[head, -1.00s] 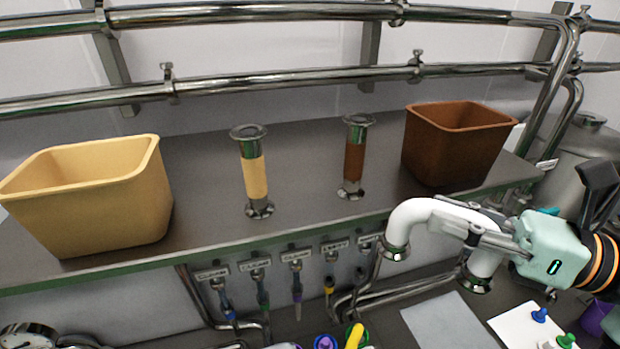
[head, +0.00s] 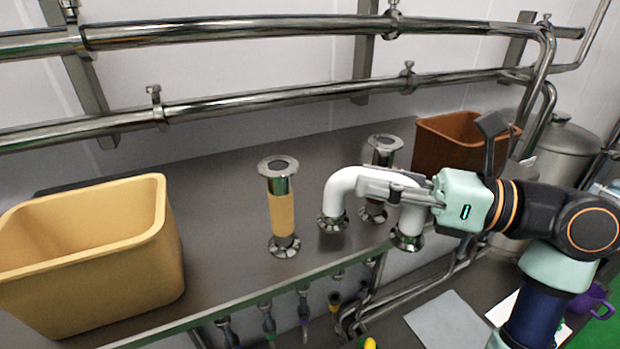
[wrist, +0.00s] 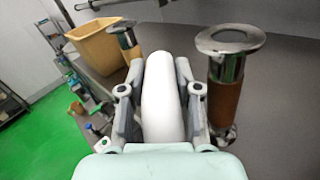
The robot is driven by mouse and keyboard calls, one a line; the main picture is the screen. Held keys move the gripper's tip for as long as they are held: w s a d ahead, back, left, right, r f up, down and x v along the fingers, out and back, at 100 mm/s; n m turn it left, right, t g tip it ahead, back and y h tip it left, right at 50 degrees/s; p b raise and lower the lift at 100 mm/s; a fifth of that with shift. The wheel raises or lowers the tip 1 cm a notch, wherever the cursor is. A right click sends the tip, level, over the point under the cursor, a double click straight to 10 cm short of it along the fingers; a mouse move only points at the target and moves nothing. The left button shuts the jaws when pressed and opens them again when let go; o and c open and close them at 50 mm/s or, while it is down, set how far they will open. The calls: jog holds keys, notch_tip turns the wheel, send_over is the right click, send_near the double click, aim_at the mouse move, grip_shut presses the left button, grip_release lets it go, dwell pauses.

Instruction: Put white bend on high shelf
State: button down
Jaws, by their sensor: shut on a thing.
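The white bend (head: 346,184) is a white U-shaped pipe with metal flanges at both ends. My gripper (head: 372,184) is shut on it and holds it with the flanged ends down. In the head view it is over the front edge of the high shelf (head: 225,262), in front of the brown-banded metal pipe piece. I cannot tell whether a flange touches the shelf. In the wrist view the white bend (wrist: 162,100) lies between the two fingers (wrist: 160,95).
A yellow-banded pipe piece (head: 282,212) stands left of the bend. A brown-banded one (head: 384,150) stands close behind it, also in the wrist view (wrist: 224,95). A yellow bin (head: 120,265) is at left, a brown bin (head: 455,150) at back right. Pipes (head: 250,100) run behind.

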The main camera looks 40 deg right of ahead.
aim_at(346, 175)
jog(key=x, duration=0.6)
jog(key=shift+p, duration=0.35)
jog(key=w, duration=0.1)
jog(key=w+a+f, duration=0.1)
jog(key=w, duration=0.1)
jog(key=shift+w+a+f+p, duration=0.2)
jog(key=shift+a+p, duration=0.15)
jog(key=shift+p, duration=0.05)
jog(key=shift+f, duration=0.15)
jog(key=c, duration=1.1)
grip_release()
jog(key=b+v, duration=0.1)
jog(key=v, duration=1.1)
jog(key=shift+s+b, duration=0.1)
jog(key=shift+b, duration=0.3)
